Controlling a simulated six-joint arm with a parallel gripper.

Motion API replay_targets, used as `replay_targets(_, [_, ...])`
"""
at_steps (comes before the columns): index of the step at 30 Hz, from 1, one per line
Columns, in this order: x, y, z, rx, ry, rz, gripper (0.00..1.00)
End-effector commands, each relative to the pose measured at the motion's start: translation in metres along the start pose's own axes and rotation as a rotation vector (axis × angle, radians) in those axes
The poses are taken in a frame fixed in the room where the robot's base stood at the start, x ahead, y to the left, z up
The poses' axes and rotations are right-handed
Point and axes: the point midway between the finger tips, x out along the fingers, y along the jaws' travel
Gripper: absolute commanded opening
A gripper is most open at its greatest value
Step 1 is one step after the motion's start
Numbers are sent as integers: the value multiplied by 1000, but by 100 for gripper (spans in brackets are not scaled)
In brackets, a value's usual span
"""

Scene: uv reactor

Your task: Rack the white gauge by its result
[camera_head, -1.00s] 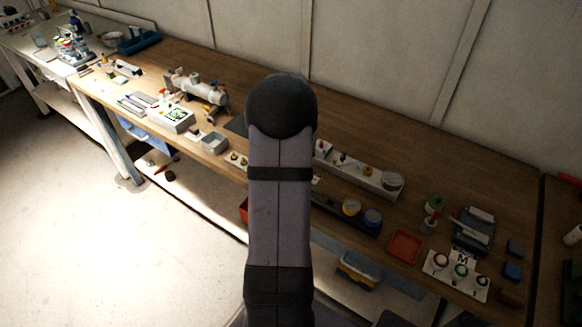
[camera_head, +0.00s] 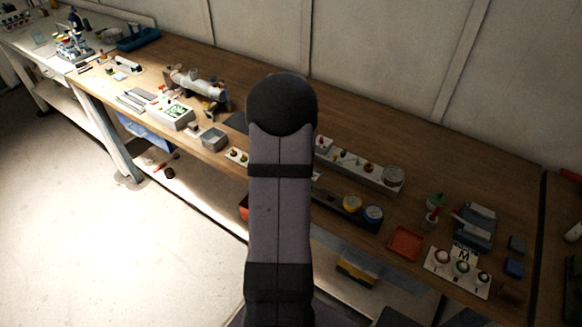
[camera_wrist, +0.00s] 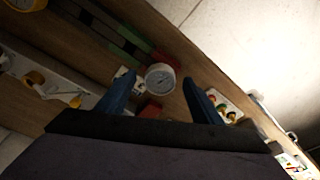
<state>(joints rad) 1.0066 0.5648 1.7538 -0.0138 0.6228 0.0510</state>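The white gauge (camera_wrist: 160,77) shows in the wrist view as a round, pale dial with a dark needle. It appears between the two blue fingers of my gripper (camera_wrist: 157,83), with visible space on both sides. My gripper is open, and neither finger visibly touches the gauge. I cannot tell how far below the fingertips it is. Red pieces show just above and below it, and a small white piece with dark marks lies to its left. In the head view my own arm hides the gripper and the gauge.
The long wooden bench (camera_head: 425,160) runs along the wall. A white strip with knobs (camera_head: 358,170), a red tray (camera_head: 405,243) and a white panel of round dials (camera_head: 457,272) stand right of my arm. A grey open box (camera_head: 214,139) is left of it.

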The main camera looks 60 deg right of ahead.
Motion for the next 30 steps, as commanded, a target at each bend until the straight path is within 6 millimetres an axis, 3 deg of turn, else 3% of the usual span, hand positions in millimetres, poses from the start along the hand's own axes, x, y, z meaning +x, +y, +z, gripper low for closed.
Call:
replay_targets(8, [-6, 0, 0, 0, 2, 0, 60])
replay_targets(21, [-59, 0, -1, 0, 4, 0, 60])
replay_targets(30, [-74, 0, 0, 0, 0, 0, 60])
